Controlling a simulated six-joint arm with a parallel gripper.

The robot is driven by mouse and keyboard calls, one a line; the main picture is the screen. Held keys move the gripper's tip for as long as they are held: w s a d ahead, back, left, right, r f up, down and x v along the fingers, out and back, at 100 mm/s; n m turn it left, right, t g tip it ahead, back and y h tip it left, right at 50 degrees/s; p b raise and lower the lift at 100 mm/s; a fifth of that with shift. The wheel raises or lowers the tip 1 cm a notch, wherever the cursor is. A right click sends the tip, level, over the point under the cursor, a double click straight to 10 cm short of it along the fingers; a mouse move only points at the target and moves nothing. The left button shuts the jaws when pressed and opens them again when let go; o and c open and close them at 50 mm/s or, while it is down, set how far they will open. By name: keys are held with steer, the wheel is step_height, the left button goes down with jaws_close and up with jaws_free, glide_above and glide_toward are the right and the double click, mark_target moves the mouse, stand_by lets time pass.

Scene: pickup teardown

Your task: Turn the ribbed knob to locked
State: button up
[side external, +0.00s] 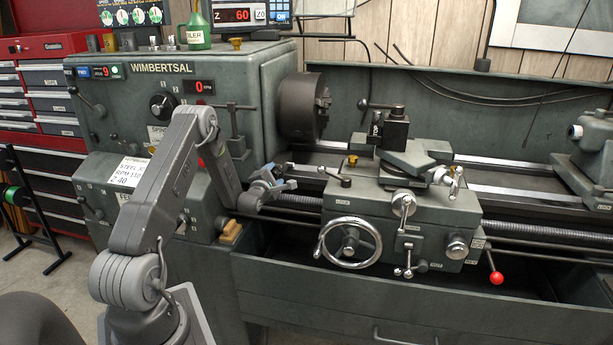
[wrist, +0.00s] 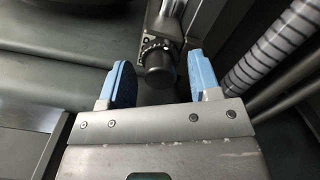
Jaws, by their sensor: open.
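My gripper (side external: 278,186) is in front of the lathe, between the headstock and the carriage. In the wrist view its two blue fingers (wrist: 161,72) are apart, with nothing held between them. A dark round knob with a toothed, ribbed collar (wrist: 158,58) shows between and beyond the fingertips, with a gap on each side. I cannot tell from the wrist view whether the fingertips are level with it. In the side external view I cannot pick out this knob for certain near the gripper. Its locked or unlocked state is not readable.
The carriage apron with its chrome handwheel (side external: 348,243) stands right of my gripper. The headstock (side external: 190,100) is to the left and the chuck (side external: 303,106) above. A ribbed screw (wrist: 265,55) runs close beside the right finger. A red-ball lever (side external: 496,278) is farther right.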

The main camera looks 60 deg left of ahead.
steer(key=v, duration=1.3)
steer(key=w+d+r+m+h, duration=0.4)
steer(key=w+d+r+m, duration=0.3)
steer(key=d+r+m, duration=0.15)
steer(key=s+d+r+m+g+h, duration=0.1)
steer(key=d+r+m, duration=0.2)
steer(key=d+m, duration=0.1)
steer(key=d+r+m+g+h, duration=0.2)
steer(key=d+r+m, duration=0.1)
steer(key=d+m, duration=0.2)
steer(key=shift+s+d+h, duration=0.3)
steer(key=shift+s+d, duration=0.05)
steer(key=shift+d, duration=0.85)
steer(key=shift+r, duration=0.15)
steer(key=s+d+r+m+g+h, duration=0.2)
steer(key=s+d+r+m, duration=0.1)
steer(key=s+d+m, duration=0.4)
steer(key=s+d+r+m+g+h, duration=0.2)
steer(key=s+d+r+m, duration=0.1)
steer(key=s+d+m, duration=0.4)
steer(key=s+d, duration=0.3)
steer(key=s, duration=0.2)
steer(key=shift+g, duration=0.4)
steer(key=shift+s+d+r+m, duration=0.1)
steer(key=shift+m, duration=0.15)
